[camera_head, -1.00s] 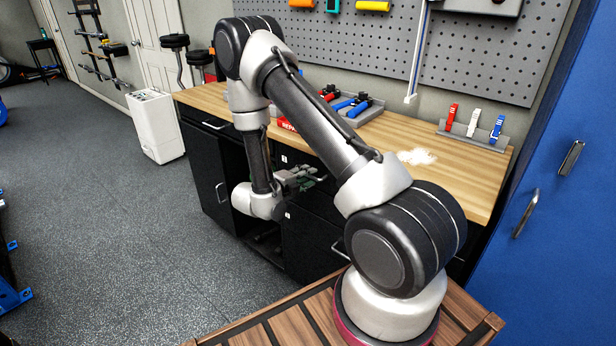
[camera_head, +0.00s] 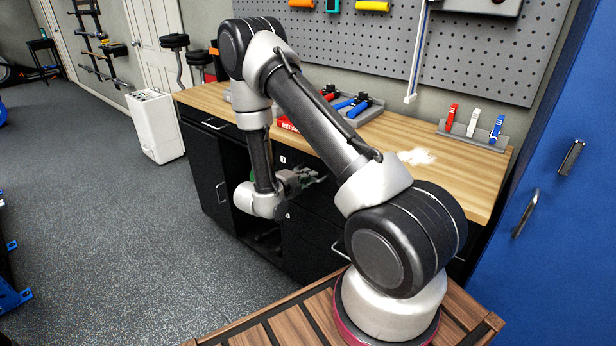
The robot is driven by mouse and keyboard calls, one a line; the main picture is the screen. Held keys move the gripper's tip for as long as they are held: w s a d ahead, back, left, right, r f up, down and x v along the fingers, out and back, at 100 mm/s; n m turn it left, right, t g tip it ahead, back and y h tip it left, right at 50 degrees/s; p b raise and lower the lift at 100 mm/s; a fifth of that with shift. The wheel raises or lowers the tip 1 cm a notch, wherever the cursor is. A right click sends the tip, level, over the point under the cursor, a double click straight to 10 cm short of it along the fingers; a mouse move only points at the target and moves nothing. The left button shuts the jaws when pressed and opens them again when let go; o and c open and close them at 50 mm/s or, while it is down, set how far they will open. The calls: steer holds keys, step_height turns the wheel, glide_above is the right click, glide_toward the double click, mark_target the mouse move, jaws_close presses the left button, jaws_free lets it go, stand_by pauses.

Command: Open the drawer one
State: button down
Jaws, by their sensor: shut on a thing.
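The workbench has a black cabinet front with drawers below its wooden top. A drawer front with a small white label "1" (camera_head: 283,160) sits just under the top, partly hidden behind my arm. My gripper (camera_head: 312,178) is in front of the drawer fronts, a little below and right of that label. Its fingers are shut at the drawer's handle, which is too small and covered to make out clearly. Whether the drawer stands slightly out from the cabinet cannot be told. A lower drawer front (camera_head: 305,245) shows beneath my gripper.
An open cabinet bay lies left of the drawers. A blue locker (camera_head: 550,230) stands right. The floor (camera_head: 120,230) at left is clear.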

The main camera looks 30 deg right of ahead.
steer(key=f+v, duration=0.3)
steer(key=v, duration=1.1)
steer(key=a+f+v, duration=0.1)
steer(key=f+v, duration=0.2)
steer(key=v, duration=1.1)
steer(key=shift+s, duration=0.15)
steer(key=shift+a, duration=0.1)
steer(key=c, duration=1.5)
jaws_free()
steer(key=v, duration=1.2)
